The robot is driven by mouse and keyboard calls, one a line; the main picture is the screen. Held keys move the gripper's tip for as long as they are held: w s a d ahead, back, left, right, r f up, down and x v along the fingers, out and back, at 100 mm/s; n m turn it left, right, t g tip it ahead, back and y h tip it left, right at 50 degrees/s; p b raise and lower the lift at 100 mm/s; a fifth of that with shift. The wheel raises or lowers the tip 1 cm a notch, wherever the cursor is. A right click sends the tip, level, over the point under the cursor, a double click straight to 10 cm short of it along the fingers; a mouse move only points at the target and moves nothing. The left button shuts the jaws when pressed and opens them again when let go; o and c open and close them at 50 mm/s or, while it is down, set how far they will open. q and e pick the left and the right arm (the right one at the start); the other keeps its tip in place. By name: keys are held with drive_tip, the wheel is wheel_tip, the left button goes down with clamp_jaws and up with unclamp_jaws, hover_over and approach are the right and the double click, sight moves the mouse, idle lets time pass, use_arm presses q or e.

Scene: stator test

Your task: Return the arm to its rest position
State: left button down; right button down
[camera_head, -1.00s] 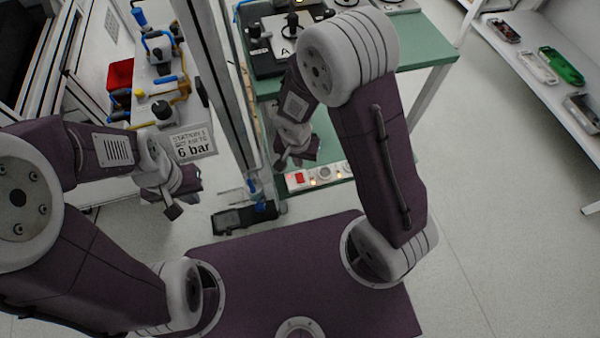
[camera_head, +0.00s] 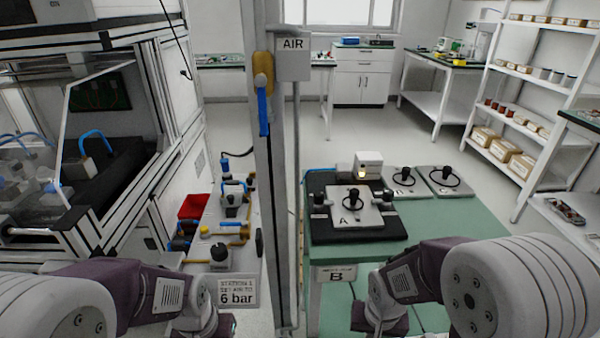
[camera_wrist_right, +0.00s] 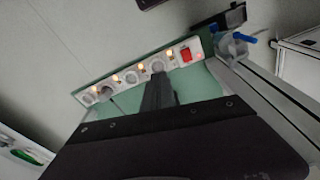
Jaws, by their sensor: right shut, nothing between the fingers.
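My right arm comes in at the lower right of the head view, folded, with its purple and white wrist and right gripper (camera_head: 380,322) low in front of the green bench (camera_head: 455,228). In the right wrist view the right gripper's dark fingers (camera_wrist_right: 159,92) are together with nothing between them. Beyond them is a power strip (camera_wrist_right: 130,78) with a red switch and lit lamps. My left arm is at the lower left of the head view. Its gripper (camera_head: 212,328) is at the bottom edge, mostly cut off, so its jaws cannot be read.
A black fixture with plate A (camera_head: 350,212) sits on the green bench. A "6 bar" sign (camera_head: 237,291) is close to my left wrist. Shelves (camera_head: 520,95) stand at the right. The floor behind is open.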

drive_tip(key=s+d+r+n+p, duration=0.1)
drive_tip(key=s+r+p, duration=0.2)
drive_tip(key=r+p, duration=2.5)
wheel_tip(320, 180, up, 3)
drive_tip(key=shift+f+n+y+p, duration=0.15)
drive_tip(key=shift+n+y+p, duration=0.15)
drive_tip(key=shift+n, duration=0.1)
